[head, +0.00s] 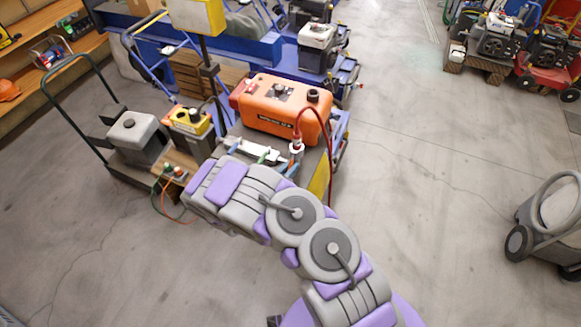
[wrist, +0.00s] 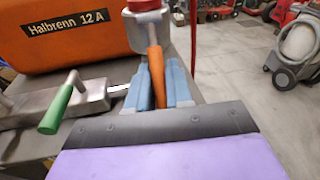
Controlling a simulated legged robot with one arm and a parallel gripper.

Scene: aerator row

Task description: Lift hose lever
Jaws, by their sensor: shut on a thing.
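The orange hose lever (wrist: 156,70) runs from a pale metal fitting (wrist: 147,32) with a red top toward my gripper in the wrist view. My gripper (wrist: 159,88) has its blue fingers on both sides of the lever and is shut on it. In the head view the fitting (head: 296,149) stands at the front of the orange machine (head: 280,107), with a red hose (head: 310,108) arching into it. There my arm hides the lever and most of my gripper.
A green-handled lever (wrist: 55,110) on a grey metal bar (wrist: 90,100) sits just left of my gripper. A yellow-topped box (head: 188,121) and a grey container (head: 135,135) stand further left. A grey vacuum (head: 555,215) stands far right; the floor between is clear.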

